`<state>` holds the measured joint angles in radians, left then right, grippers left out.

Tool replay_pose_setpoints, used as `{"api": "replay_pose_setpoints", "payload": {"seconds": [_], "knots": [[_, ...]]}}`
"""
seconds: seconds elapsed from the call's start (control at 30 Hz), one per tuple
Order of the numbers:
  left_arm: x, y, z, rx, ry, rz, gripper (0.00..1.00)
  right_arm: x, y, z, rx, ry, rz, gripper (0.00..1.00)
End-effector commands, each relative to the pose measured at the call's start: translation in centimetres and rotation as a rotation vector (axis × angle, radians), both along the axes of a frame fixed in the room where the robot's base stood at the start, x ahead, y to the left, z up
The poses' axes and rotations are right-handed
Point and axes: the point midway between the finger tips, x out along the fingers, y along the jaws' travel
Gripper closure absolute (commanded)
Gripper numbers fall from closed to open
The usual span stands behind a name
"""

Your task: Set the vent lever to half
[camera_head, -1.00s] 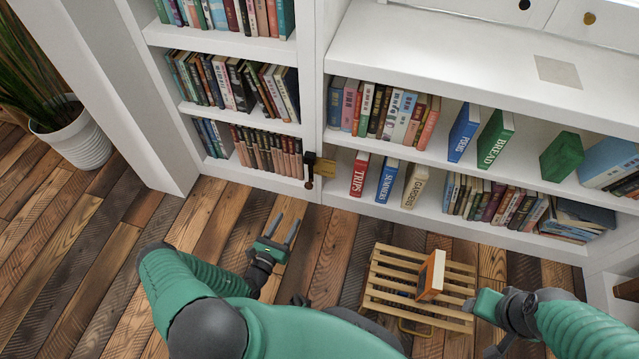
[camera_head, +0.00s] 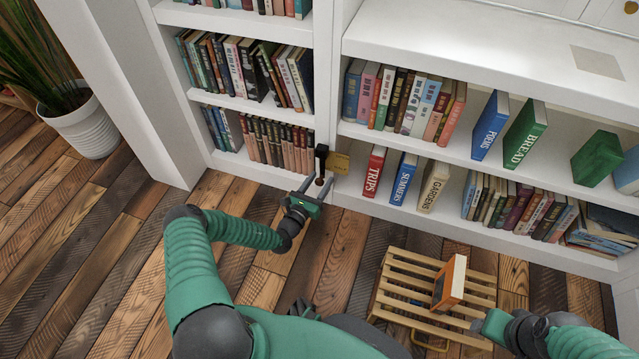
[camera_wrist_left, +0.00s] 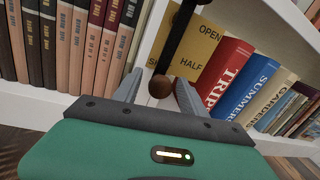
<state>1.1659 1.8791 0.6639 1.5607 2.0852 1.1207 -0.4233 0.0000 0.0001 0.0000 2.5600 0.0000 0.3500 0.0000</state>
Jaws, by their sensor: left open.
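The vent lever (camera_head: 320,160) is a dark bar on the white bookcase upright, hanging downward with a brown round knob (camera_wrist_left: 160,87) at its lower end. A yellow plate (camera_head: 337,164) beside it reads OPEN and HALF in the left wrist view (camera_wrist_left: 194,55), with another word partly hidden by the lever. My left gripper (camera_head: 316,184) is open at the knob. In the left wrist view the knob appears between its two grey fingers (camera_wrist_left: 157,92); contact cannot be told. My right gripper (camera_head: 480,325) is low at the right, beside the slatted crate; its jaws are unclear.
The slatted wooden crate (camera_head: 400,296) stands on the plank floor with an orange book (camera_head: 450,282) on it. Books such as TRIPS (camera_head: 374,171) stand on the low shelf right of the lever. A potted plant (camera_head: 84,128) is at the left. The floor left of my left arm is clear.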

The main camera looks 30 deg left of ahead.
Motion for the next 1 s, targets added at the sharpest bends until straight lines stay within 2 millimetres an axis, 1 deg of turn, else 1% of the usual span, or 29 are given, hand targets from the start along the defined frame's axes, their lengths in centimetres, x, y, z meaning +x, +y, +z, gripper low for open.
{"api": "replay_pose_setpoints", "payload": {"seconds": [0.03,0.07,0.4,0.43,1.0], "knots": [[-0.02,0.0,0.01,0.0,0.0,0.0,0.51,0.0,0.0,0.03,0.0,0.0,0.0,0.51],[-0.02,0.0,0.01,0.0,0.0,0.0,0.53,0.0,0.0,0.03,0.0,0.0,0.0,0.51],[-0.06,-0.02,-0.02,0.0,0.0,0.0,0.98,0.0,0.0,0.03,0.0,0.0,0.0,0.51],[-0.06,-0.02,-0.02,0.0,0.0,0.0,1.0,0.0,0.0,0.03,0.0,0.0,0.0,0.51],[-0.09,-0.04,-0.06,0.0,0.001,-0.001,1.0,0.0,0.0,0.02,0.0,0.0,0.0,0.51]]}}
